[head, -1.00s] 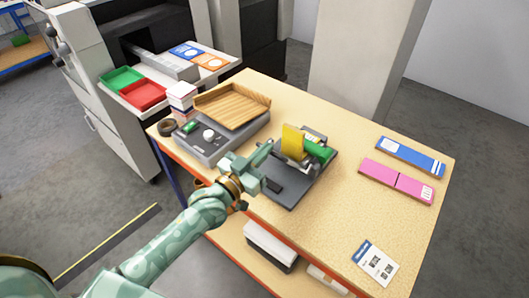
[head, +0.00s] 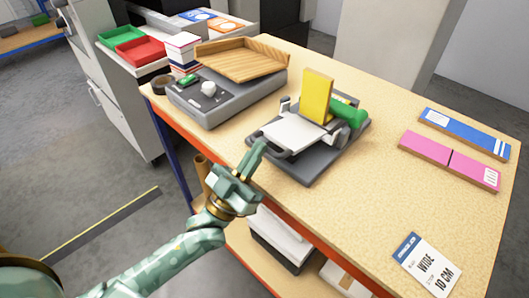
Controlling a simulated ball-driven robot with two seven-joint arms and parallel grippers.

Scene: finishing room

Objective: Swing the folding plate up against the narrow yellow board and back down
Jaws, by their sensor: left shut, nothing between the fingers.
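A press-like device with a dark grey base (head: 315,168) stands on the table. Its pale folding plate (head: 294,131) lies nearly flat over the base, with a dark bar handle (head: 271,145) at its near left edge. The narrow yellow board (head: 316,97) stands upright at the plate's far side. A green cylinder (head: 347,115) sits right beside the board. My left gripper (head: 253,157) is shut and empty, just left of the handle over the table's front edge. I cannot tell whether its tip touches the handle. My right gripper is not in view.
A grey device (head: 215,105) bearing a wooden tray (head: 243,65) stands left of the press.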

